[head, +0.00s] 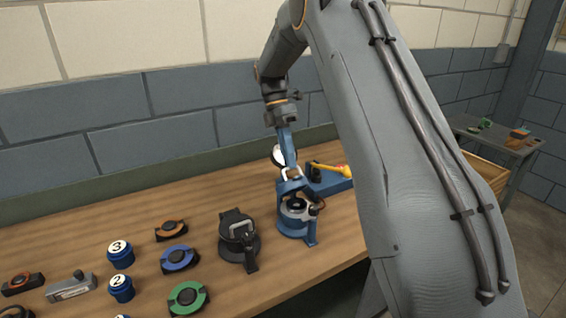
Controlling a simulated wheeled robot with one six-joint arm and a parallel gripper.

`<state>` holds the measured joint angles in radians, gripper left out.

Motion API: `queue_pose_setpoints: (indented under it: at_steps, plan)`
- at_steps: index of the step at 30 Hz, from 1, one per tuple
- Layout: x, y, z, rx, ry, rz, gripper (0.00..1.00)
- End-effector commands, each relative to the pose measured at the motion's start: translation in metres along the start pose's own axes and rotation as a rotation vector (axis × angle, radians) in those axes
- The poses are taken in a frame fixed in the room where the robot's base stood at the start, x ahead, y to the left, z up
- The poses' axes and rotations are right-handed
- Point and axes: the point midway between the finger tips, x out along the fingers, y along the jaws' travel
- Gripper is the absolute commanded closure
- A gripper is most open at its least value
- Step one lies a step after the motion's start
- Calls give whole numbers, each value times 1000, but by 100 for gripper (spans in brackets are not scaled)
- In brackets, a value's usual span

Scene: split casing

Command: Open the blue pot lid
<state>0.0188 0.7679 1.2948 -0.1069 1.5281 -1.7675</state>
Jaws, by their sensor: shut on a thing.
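The blue pot (309,228) stands on the wooden bench, right of the middle. Its lid (289,188) is tilted up at the back of the pot, and a grey ring with a dark centre shows inside. A pale metal handle (285,174) is at the lid's top. My gripper (290,168) comes down from above on a blue, narrow end and is shut on the handle. The fingertips are small and partly overlap the handle, so the exact grip is hard to see.
A black pot (238,247) with a closed lid and metal handle stands just left. A blue block with a yellow-handled tool (333,168) is behind right.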

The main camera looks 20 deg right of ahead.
Motion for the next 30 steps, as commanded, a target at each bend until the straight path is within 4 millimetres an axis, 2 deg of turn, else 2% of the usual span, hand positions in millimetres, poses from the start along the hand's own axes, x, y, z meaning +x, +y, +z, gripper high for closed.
queue_pose_setpoints:
  at_steps: [8,23,24,26,30]
  plan:
    - [5,4,9,15,14,0,100]
    - [8,6,6,10,11,-3,100]
    - [8,6,6,10,12,-4,86]
    - [7,6,6,10,11,-4,75]
    - [5,5,7,12,11,-2,74]
